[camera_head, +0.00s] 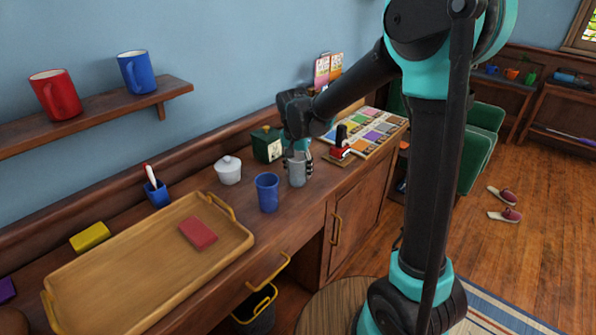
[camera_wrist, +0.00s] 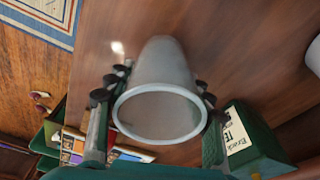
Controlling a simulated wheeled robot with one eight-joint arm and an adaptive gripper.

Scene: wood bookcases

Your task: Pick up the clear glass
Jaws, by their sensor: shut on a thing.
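The clear glass (camera_head: 297,169) stands upright on the wooden desk (camera_head: 240,208), greyish and see-through. My gripper (camera_head: 297,163) reaches down over it from above, with a finger on each side of it. In the wrist view the glass (camera_wrist: 160,100) sits between the two fingers of my gripper (camera_wrist: 155,100), its round rim toward the camera. The fingers are shut on its sides. I cannot tell whether its base is clear of the desk.
A blue cup (camera_head: 267,192) stands close left of the glass. A white lidded bowl (camera_head: 228,170), a green box (camera_head: 267,145) and a red stapler-like object (camera_head: 341,148) are nearby. A wooden tray (camera_head: 120,300) fills the desk's left part.

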